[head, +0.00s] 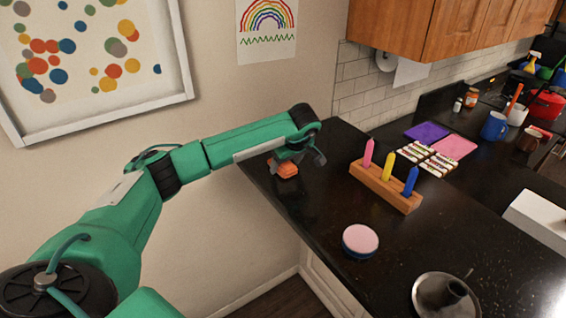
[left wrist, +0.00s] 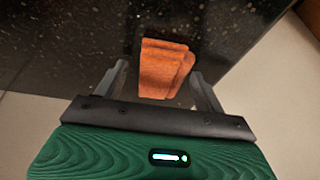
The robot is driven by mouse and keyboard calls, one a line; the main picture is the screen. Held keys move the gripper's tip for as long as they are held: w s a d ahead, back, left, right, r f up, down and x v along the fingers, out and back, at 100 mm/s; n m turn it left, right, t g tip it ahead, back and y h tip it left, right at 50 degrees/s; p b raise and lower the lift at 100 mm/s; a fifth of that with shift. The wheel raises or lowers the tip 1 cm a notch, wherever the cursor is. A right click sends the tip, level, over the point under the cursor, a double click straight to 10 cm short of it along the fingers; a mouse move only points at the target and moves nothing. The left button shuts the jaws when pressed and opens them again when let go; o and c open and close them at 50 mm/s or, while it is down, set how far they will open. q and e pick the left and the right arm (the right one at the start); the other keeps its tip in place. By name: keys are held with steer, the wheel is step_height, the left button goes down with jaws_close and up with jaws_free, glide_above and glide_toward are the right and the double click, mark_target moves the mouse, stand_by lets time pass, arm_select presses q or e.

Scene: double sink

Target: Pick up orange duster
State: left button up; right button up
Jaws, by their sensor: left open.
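The orange duster (head: 284,169) lies near the left corner of the dark countertop, partly hidden by my left gripper in the head view. My left gripper (head: 302,158) is above and around it, with its arm reaching in from the left. In the left wrist view, the duster (left wrist: 161,68) is a ridged orange block. The open fingers of my left gripper (left wrist: 160,82) stand on either side of it with a gap at each side. I cannot tell how far above the counter the fingertips are. My right gripper is in neither view.
On the counter (head: 300,205), a wooden block (head: 385,187) with pink, yellow and blue candles stands to the right. The wall (head: 200,80) is close behind the gripper.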

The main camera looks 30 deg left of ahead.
mark_target(287, 165)
arm_select(q)
steer(key=c, duration=1.1)
steer(key=shift+o, duration=0.2)
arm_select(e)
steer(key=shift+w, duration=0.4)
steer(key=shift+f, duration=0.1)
